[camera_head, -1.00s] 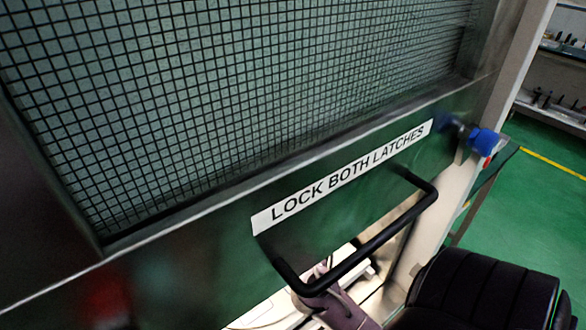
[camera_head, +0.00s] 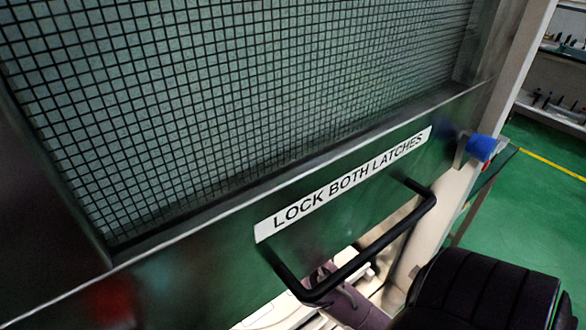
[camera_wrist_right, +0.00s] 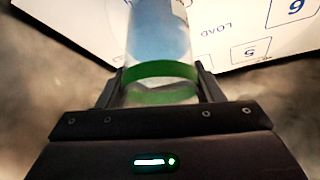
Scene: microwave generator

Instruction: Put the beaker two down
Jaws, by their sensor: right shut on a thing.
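In the right wrist view, a clear beaker (camera_wrist_right: 160,38) with a green band stands between the two dark fingers of my right gripper (camera_wrist_right: 162,88). The gripper is shut on it around the banded lower part. The beaker's top runs out of the frame, and I see no number on it. Behind it is a white surface (camera_wrist_right: 235,35) printed with "LOAD" and the boxed numbers 5 and 6. I cannot tell whether the beaker touches this surface. The head view does not show the beaker. My left gripper is in no view.
A raised mesh-windowed door (camera_head: 250,110) labelled "LOCK BOTH LATCHES" fills most of the head view. Its black bar handle (camera_head: 375,250) sticks out low, in front of a pale purple part. A blue latch knob (camera_head: 481,148) is at right. Green floor (camera_head: 545,215) is clear beyond.

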